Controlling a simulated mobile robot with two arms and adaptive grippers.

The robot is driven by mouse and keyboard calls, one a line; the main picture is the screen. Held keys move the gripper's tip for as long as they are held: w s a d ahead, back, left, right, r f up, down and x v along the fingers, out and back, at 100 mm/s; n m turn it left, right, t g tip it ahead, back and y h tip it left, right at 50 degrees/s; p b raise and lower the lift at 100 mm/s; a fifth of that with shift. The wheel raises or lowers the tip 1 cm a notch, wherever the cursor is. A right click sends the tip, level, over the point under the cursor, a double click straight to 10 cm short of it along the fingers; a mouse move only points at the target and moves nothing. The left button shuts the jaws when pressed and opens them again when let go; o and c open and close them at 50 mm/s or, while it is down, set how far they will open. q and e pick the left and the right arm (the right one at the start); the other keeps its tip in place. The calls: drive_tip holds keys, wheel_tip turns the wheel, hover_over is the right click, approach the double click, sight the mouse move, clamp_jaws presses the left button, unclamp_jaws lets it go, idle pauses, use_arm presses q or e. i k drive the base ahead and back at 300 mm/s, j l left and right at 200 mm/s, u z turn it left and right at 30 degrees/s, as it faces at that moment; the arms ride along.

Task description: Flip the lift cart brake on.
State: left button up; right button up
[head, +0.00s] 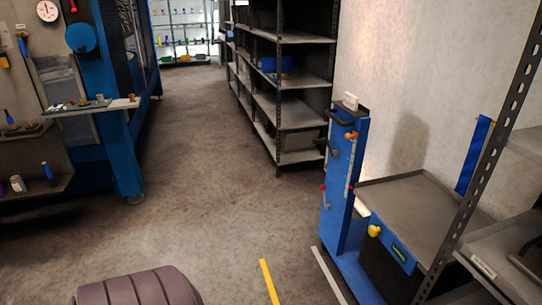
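The blue lift cart stands on the floor at the right of the head view. Its upright blue column (341,180) carries dark handles at the top, an orange knob (351,135) and small red knobs along its side. The cart's grey platform (420,200) lies right of the column. A yellow knob (374,231) sits low on its near side, beside a green label (399,252). I cannot tell which control is the brake, or its position. Neither of my grippers is in view.
A dark shelf rack (290,85) stands behind the cart, against the wall. Another rack (484,190) partly covers the cart's right side. A blue machine (118,120) stands at the left. Yellow (269,282) and pale strips lie in front. The middle floor (215,170) is clear.

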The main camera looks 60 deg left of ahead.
sight(323, 187)
drive_tip(key=u, duration=1.35)
drive_tip(key=z, duration=0.35)
drive_tip(key=i+j+z, duration=0.35)
drive_tip(key=j+z, duration=0.15)
drive_tip(key=j, duration=0.15)
drive_tip(key=i+j+z, duration=0.25)
drive_tip(key=i+j, duration=0.15)
drive_tip(key=j, duration=0.35)
drive_tip(key=i+j+z, duration=0.1)
drive_tip(key=j, duration=0.35)
drive_tip(key=i+j, duration=0.15)
drive_tip(key=j, duration=0.35)
drive_tip(key=i+j, duration=0.1)
drive_tip(key=j, duration=0.4)
drive_tip(key=i+j+z, duration=0.1)
drive_tip(key=j, duration=0.4)
drive_tip(key=i+j, duration=0.1)
drive_tip(key=j, duration=0.4)
drive_tip(key=i+j+z, duration=0.1)
drive_tip(key=j, duration=0.4)
